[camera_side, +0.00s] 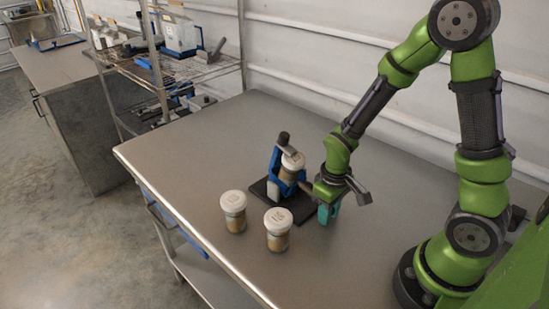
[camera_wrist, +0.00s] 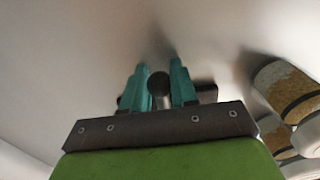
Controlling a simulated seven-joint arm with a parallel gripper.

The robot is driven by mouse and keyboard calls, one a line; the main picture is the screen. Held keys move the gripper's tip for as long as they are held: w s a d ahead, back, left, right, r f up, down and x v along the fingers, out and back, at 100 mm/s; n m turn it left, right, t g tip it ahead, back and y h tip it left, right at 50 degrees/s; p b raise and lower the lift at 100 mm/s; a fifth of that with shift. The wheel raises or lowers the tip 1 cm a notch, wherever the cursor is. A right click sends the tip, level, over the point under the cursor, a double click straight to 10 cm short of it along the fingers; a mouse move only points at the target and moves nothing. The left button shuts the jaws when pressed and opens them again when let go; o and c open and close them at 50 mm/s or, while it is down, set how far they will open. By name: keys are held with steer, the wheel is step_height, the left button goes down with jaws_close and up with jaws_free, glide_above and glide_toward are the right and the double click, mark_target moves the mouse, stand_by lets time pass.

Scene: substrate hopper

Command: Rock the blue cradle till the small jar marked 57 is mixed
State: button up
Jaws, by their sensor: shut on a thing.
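The blue cradle (camera_side: 274,172) stands on a dark base plate (camera_side: 260,188) in the side view. A small white-lidded jar (camera_side: 292,164) with brownish contents sits tilted in it; its marking is not legible. My gripper (camera_side: 328,212), with teal fingers, is low at the right side of the cradle. In the wrist view the fingers are shut on a dark round handle (camera_wrist: 159,86). My wrist partly hides the cradle's right side, so how the handle joins it is hidden.
Two more white-lidded jars, a left one (camera_side: 235,212) and a right one (camera_side: 278,232), stand upright in front of the base plate. The metal table (camera_side: 190,150) is clear to the left. A wire shelf (camera_side: 205,68) with equipment stands behind it.

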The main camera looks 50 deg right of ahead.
steer(key=shift+s+f, duration=0.15)
steer(key=shift+s+r, duration=0.1)
steer(key=shift+r, duration=2.25)
steer(key=o, duration=0.6)
steer(key=shift+c, duration=0.2)
steer(key=shift+r, duration=3.5)
